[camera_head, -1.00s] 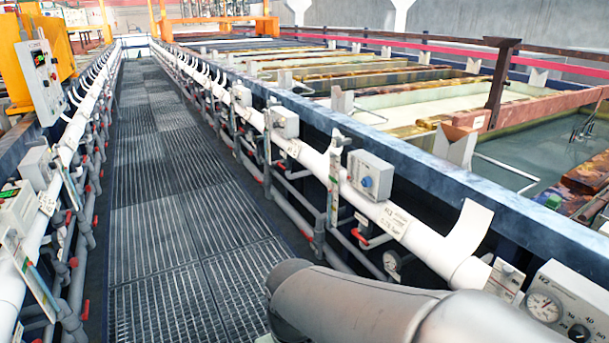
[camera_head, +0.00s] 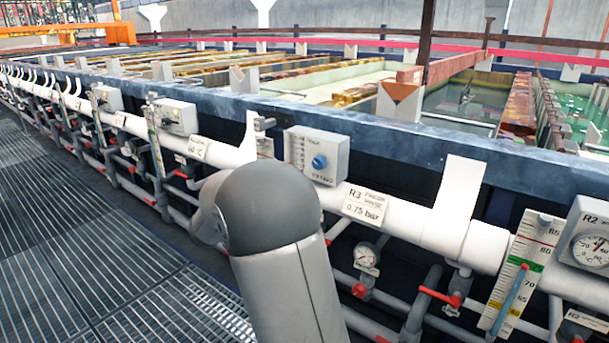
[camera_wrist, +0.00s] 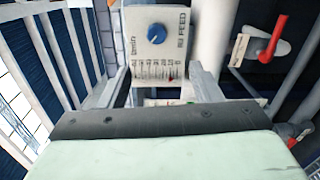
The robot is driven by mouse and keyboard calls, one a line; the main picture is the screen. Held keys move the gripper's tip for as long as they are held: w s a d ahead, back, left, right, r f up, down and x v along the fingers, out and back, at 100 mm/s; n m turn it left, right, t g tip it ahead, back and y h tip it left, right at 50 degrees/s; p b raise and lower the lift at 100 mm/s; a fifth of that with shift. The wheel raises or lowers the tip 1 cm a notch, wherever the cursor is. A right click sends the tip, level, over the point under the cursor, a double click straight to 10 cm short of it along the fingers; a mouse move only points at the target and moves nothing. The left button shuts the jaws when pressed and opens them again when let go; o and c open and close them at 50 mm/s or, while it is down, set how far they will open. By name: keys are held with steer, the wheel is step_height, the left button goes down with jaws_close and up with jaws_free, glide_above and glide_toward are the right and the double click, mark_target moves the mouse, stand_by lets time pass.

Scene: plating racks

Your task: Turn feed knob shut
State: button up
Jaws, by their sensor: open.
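A blue round feed knob (camera_wrist: 156,33) sits on a pale box (camera_wrist: 158,52) marked FEED in the wrist view. A numbered scale with a small red mark lies below the knob there. In the head view a matching blue knob (camera_head: 319,161) shows on a grey box (camera_head: 335,143) above the white pipe; I cannot be sure it is the same box. My gripper (camera_wrist: 162,82) is open in the wrist view, its fingers apart on either side of the scale, with nothing visibly held. The knob is beyond the fingertips, apart from them. My arm hides the gripper in the head view.
A red valve handle (camera_wrist: 275,38) is at the right of the wrist view. The white pipe (camera_head: 405,226) carries a label plate (camera_head: 364,205), with small gauges and red valves below. A tall coloured scale (camera_head: 519,272) stands at right. The grated walkway (camera_head: 90,260) is clear.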

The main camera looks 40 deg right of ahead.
steer(key=x, duration=1.7)
steer(key=shift+w+d+r, duration=0.2)
steer(key=shift+w+r, duration=0.15)
steer(key=shift+w, duration=0.1)
steer(key=c, duration=1)
